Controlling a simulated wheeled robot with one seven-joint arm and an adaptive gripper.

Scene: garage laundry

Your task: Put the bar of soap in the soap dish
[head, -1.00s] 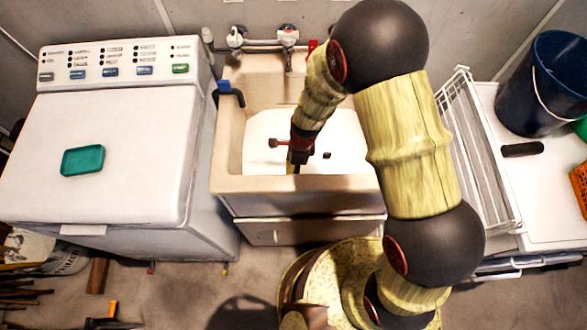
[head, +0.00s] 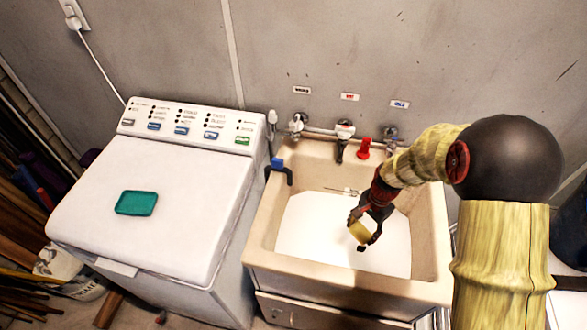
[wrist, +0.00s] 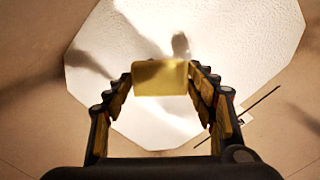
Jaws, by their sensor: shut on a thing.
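The bar of soap (head: 359,232) is a yellow block held at the tip of my gripper (head: 366,228), above the white floor of the sink. In the wrist view the soap (wrist: 160,78) sits between the two fingers, which are closed on its sides. The soap dish (head: 136,203) appears to be the shallow teal tray lying on the white washing machine's lid, left of the sink. My gripper is well to the right of it. The dish looks empty and is not in the wrist view.
The beige sink (head: 440,245) has raised walls around my gripper. Its taps (head: 343,132) and a red object (head: 363,147) stand along the back. A blue-and-black fixture (head: 278,169) sits on the sink's left rim. The washing machine lid (head: 185,225) is clear around the dish.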

